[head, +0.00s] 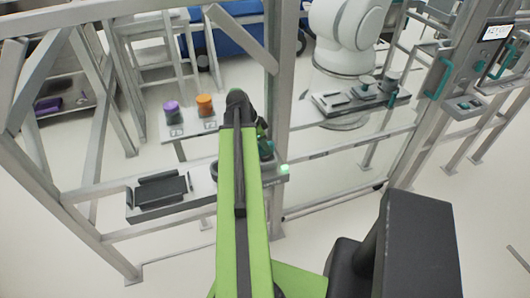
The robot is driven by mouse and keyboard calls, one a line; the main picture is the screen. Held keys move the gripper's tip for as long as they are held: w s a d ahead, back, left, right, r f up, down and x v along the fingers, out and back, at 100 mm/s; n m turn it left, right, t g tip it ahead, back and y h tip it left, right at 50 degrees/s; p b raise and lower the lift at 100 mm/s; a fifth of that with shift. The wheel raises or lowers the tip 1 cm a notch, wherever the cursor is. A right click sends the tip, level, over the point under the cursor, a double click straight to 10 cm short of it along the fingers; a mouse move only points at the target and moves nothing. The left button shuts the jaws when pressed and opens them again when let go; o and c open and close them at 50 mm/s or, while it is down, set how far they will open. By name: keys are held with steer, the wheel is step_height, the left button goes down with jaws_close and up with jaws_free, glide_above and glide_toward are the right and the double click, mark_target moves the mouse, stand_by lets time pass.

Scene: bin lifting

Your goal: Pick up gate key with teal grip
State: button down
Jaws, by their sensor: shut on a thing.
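The gate key with its teal grip (266,149) shows just right of my green arm, at the right end of a grey ledge on the fence. A lit green lamp is beside it. My gripper (262,128) is at the far end of my arm, mostly hidden behind it, and is shut on the key at its teal grip. The key's lower part is hidden, so I cannot tell whether it is still seated in the ledge.
The grey ledge (207,187) carries a dark tray (160,190) on its left. A fence post (283,75) stands close behind my gripper. Beyond the fence are a purple-topped jar (172,112), an orange jar (205,105) and a white robot arm (345,30). Teal handles (440,78) are at right.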

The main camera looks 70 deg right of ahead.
step_height(320, 180, up, 10)
steer(key=p, duration=1)
step_height(320, 180, up, 6)
steer(key=p, duration=0.6)
